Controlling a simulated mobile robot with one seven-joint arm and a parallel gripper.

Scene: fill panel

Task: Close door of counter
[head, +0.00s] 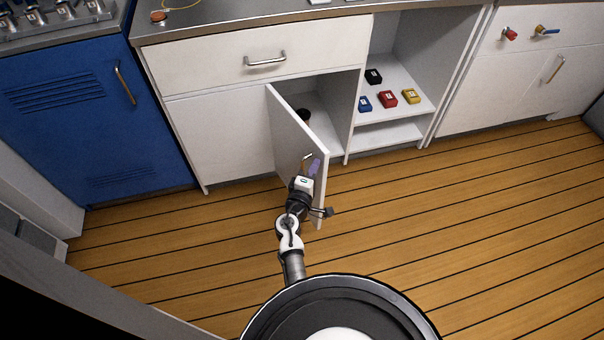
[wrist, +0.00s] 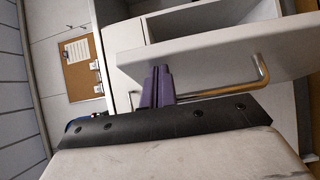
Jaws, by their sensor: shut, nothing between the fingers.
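The white counter door (head: 287,134) stands swung out from the counter (head: 228,143), leaving its compartment open. In the wrist view the door (wrist: 225,55) crosses the upper right, with its metal handle (wrist: 262,80) on the near face. My gripper (head: 314,166) is at the door's outer part, close to the handle. In the wrist view my purple fingers (wrist: 158,84) are together and empty, beside the handle bar. I cannot tell whether they touch the door.
A blue cabinet (head: 90,120) stands at the left. The wooden floor (head: 450,220) to the right is clear.

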